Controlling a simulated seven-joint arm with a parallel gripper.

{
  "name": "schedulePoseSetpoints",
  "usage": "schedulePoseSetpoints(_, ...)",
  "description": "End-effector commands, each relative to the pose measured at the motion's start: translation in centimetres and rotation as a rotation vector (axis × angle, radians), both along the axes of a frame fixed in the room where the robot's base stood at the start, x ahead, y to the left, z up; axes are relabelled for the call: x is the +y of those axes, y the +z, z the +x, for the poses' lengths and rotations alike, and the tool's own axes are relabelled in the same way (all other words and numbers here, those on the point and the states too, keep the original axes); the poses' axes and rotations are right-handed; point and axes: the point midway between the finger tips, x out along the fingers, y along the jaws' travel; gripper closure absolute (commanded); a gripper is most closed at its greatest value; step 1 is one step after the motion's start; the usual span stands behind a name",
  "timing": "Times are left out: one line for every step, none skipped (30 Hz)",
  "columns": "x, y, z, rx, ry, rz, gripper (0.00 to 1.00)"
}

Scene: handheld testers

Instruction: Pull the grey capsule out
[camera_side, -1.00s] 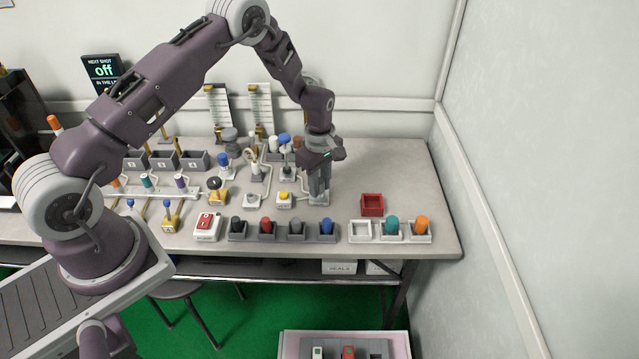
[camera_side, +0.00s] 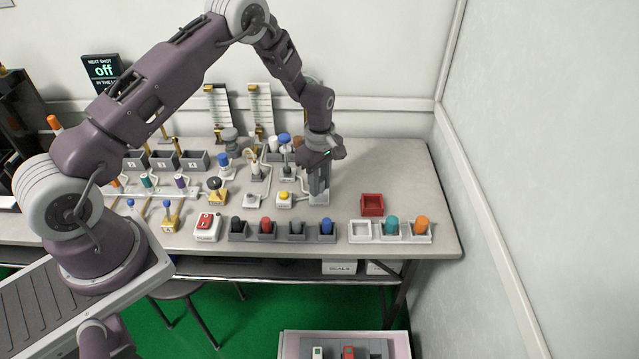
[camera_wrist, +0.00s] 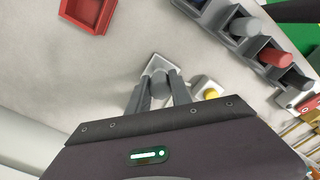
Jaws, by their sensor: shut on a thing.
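A grey capsule (camera_wrist: 170,77) stands in a small white socket (camera_wrist: 158,62) on the table. My gripper (camera_wrist: 163,84) points down at it with one finger on each side, shut on the capsule. In the side view my gripper (camera_side: 319,192) is low over the same socket (camera_side: 319,200), behind the capsule row. The fingers hide most of the capsule there, so how deep it sits cannot be told. Another grey capsule (camera_side: 296,228) stands in the front row between a red and a blue one.
A red open box (camera_side: 372,205) lies right of my gripper. A yellow-button box (camera_side: 284,199) stands close on the left. The table's right part is clear.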

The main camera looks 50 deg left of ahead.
Motion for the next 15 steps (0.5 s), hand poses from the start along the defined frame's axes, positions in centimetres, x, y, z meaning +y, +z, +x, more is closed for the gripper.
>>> schedulePoseSetpoints(0.0, 0.3, 0.0, -0.001, 0.000, 0.000, 1.00)
schedulePoseSetpoints(0.0, 0.5, 0.0, -0.001, 0.000, 0.000, 1.00)
schedulePoseSetpoints(0.0, 0.7, 0.0, -0.001, -0.001, 0.000, 1.00)
schedulePoseSetpoints(0.0, 0.8, 0.0, -0.001, -0.001, 0.000, 1.00)
schedulePoseSetpoints(0.0, 1.0, 0.0, -0.001, -0.001, 0.000, 1.00)
schedulePoseSetpoints(0.0, 1.2, 0.0, -0.001, -0.001, 0.001, 1.00)
schedulePoseSetpoints(0.0, 1.4, 0.0, -0.001, -0.001, 0.000, 1.00)
schedulePoseSetpoints(0.0, 1.5, 0.0, -0.001, -0.001, 0.000, 1.00)
schedulePoseSetpoints(0.0, 1.7, 0.0, 0.000, -0.001, 0.000, 1.00)
schedulePoseSetpoints(0.0, 1.9, 0.0, 0.000, -0.001, 0.000, 1.00)
schedulePoseSetpoints(0.0, 2.0, 0.0, -0.001, -0.001, 0.001, 1.00)
schedulePoseSetpoints(0.0, 2.3, 0.0, -0.001, -0.001, 0.001, 1.00)
schedulePoseSetpoints(0.0, 2.4, 0.0, -0.002, -0.001, 0.001, 1.00)
schedulePoseSetpoints(0.0, 2.6, 0.1, -0.002, -0.001, 0.001, 1.00)
schedulePoseSetpoints(0.0, 2.8, 0.1, -0.002, -0.001, 0.001, 1.00)
